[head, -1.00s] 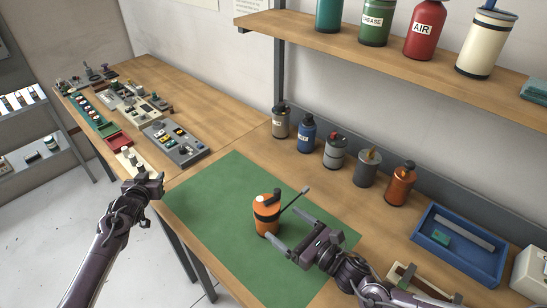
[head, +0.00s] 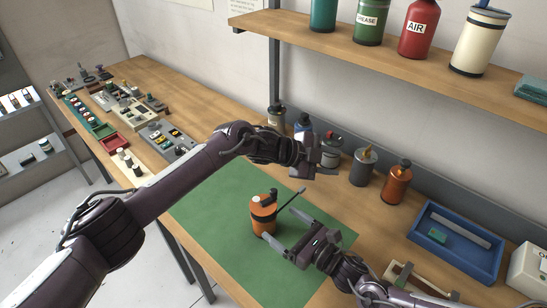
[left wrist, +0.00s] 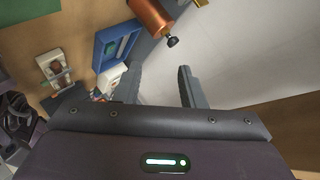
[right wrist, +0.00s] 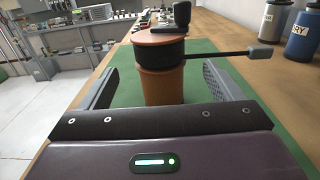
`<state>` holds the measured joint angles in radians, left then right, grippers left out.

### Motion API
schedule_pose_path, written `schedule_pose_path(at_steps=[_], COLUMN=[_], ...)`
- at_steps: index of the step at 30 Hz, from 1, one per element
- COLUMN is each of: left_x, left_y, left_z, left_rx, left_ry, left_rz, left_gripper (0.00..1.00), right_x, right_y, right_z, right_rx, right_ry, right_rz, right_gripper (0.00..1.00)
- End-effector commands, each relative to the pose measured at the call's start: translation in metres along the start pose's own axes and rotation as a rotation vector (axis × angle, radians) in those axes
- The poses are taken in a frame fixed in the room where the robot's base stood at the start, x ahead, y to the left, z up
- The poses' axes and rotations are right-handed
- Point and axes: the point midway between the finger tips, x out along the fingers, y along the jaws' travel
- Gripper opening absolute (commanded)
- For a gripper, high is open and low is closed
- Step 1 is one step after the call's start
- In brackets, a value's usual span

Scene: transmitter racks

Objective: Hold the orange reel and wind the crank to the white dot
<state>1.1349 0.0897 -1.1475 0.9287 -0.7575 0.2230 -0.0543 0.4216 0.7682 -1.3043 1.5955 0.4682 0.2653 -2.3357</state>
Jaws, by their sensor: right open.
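The orange reel (head: 263,219) stands upright on the green mat (head: 215,211). In the right wrist view the reel (right wrist: 160,84) has a dark band, a black arm with an upright knob (right wrist: 182,16) on top, and a thin rod (right wrist: 222,54) with a grey end sticking out to the right. My left gripper (head: 325,172) is open and empty, above and right of the reel.
Several canisters stand along the back wall, including an orange one (head: 397,184). A blue tray (head: 416,237) is at the right. A shelf (head: 300,34) with cans overhangs the back. Small parts and a red tray (head: 114,142) lie on the left bench. The mat's front is clear.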

Motion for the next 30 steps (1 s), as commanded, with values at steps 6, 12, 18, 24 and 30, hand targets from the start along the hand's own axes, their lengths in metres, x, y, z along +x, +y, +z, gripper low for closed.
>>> schedule_pose_path(at_steps=[6, 12, 18, 24, 30], left_x=[-0.001, -0.058, -0.123, -0.153, -0.156], left_y=[0.045, 0.055, 0.033, 0.021, 0.02], left_z=[-0.032, -0.012, 0.004, 0.008, 0.008], left_rx=[0.385, 0.61, 0.693, 0.703, 0.702], left_ry=[-0.036, -0.172, -0.328, -0.398, -0.404], left_rz=[0.424, 0.778, 1.0, 1.075, 1.081], left_gripper=[0.36, 0.36, 0.36, 0.36, 0.36], right_x=[0.0, 0.0, 0.0, 0.002, 0.025], right_y=[0.0, 0.0, 0.0, 0.0, 0.0], right_z=[0.0, 0.0, 0.0, 0.0, 0.001], right_rx=[0.0, 0.0, 0.0, 0.0, -0.001], right_ry=[0.0, 0.0, 0.0, -0.001, -0.003], right_rz=[0.0, 0.0, 0.0, 0.0, 0.0], right_gripper=[0.86, 0.86, 0.86, 0.86, 0.86])
